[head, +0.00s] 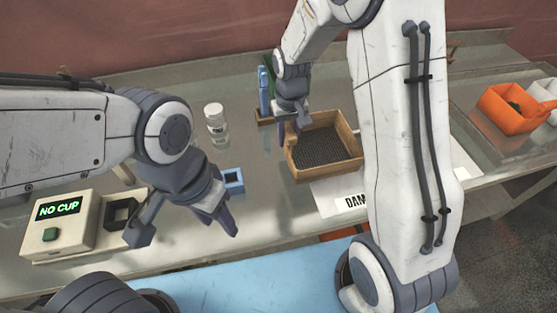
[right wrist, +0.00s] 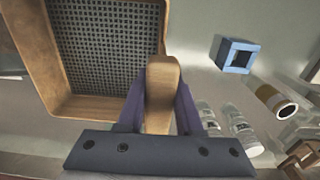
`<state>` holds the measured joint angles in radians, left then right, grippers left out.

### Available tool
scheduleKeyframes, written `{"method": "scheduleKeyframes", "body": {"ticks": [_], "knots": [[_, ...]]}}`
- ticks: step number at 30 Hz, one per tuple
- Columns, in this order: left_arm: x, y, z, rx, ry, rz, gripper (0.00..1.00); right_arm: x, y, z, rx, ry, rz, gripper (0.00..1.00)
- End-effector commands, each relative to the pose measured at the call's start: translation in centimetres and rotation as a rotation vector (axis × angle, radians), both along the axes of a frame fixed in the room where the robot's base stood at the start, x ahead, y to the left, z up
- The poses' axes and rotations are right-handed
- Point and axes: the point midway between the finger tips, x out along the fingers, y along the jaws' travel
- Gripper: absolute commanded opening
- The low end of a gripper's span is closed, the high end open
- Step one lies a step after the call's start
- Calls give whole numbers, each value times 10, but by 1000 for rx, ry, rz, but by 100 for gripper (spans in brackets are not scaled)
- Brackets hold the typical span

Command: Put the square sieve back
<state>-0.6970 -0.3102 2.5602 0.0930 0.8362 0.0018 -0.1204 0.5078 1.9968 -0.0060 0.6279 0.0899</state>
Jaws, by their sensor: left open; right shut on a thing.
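The square sieve (head: 322,150) is a wooden square frame with a dark mesh floor, right of centre in the head view. It also shows at the upper left of the right wrist view (right wrist: 105,45). My right gripper (head: 287,132) is shut on the sieve's wooden handle (right wrist: 161,90), which sits between the fingers in the right wrist view. The sieve is over or on a white sheet marked "DAM..." (head: 350,203); I cannot tell whether it touches. My left gripper (head: 232,222) is open and empty over the table's front part, left of the sieve.
A beige device (head: 60,232) reading "NO CUP" stands at the left. A blue square cup (head: 233,181) and clear jars (head: 215,120) stand mid-table. A rack with blue and green items (head: 266,95) is at the back. An orange bin (head: 508,108) sits on the far right.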

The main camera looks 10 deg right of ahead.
Motion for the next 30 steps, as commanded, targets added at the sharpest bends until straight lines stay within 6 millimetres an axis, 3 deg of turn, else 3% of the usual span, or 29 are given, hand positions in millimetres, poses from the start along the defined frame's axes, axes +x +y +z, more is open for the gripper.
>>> {"method": "scheduleKeyframes", "body": {"ticks": [3,9,21,30], "knots": [[0,0,13,0,0,-2,50,-14,24,-12,-1,5,7,0],[0,0,19,0,0,-4,50,-25,46,-29,0,0,3,0],[0,0,36,0,-1,-6,50,-27,48,-69,0,1,1,0],[0,0,35,0,-1,-6,50,-26,48,-72,0,-2,1,0]]}}
